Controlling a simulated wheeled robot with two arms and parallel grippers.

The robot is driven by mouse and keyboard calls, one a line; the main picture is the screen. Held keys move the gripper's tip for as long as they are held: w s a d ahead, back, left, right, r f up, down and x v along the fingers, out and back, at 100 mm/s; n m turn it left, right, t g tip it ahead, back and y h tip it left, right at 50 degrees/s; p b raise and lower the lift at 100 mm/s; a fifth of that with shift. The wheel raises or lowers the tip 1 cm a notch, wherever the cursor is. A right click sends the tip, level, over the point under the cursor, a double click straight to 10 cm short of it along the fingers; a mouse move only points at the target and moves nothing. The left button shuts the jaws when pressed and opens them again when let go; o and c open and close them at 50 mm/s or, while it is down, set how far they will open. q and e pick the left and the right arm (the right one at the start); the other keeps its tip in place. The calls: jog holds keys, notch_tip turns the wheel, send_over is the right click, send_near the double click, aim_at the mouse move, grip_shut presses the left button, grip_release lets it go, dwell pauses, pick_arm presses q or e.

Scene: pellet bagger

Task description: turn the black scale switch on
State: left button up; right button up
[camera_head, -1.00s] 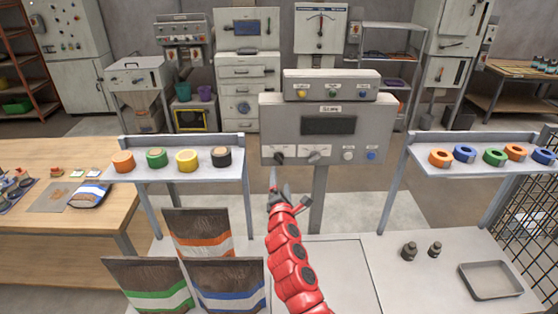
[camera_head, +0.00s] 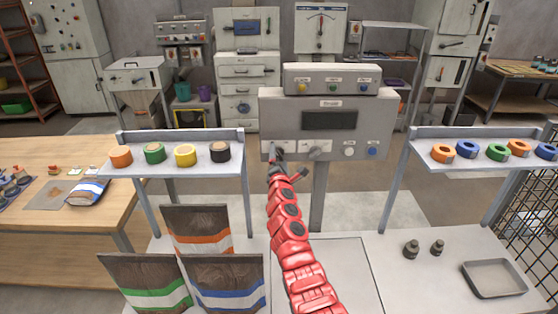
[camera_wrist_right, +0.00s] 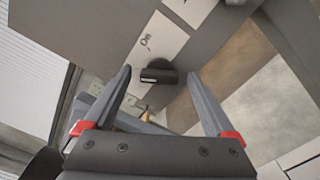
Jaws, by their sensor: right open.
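The grey scale box (camera_head: 375,112) stands on a post, with a dark display (camera_head: 329,120) and a row of controls below it. The black scale switch (camera_wrist_right: 160,76) shows in the right wrist view as a dark knob with a light mark, beside a white plate reading "On" (camera_wrist_right: 147,42). My right gripper (camera_head: 279,160) is up at the lower left of the scale box and largely covers the switch in the head view. In the wrist view its open fingers (camera_wrist_right: 159,78) lie on either side of the knob, without visible contact. My left gripper is out of view.
A second, pale switch (camera_head: 315,149), a white button (camera_head: 348,151) and a blue button (camera_head: 372,151) sit right of the black switch. Shelves with coloured rolls flank the box: left shelf (camera_head: 135,170), right shelf (camera_head: 470,170). Bags stand below left.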

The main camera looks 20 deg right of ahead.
jog(key=c, duration=1.4)
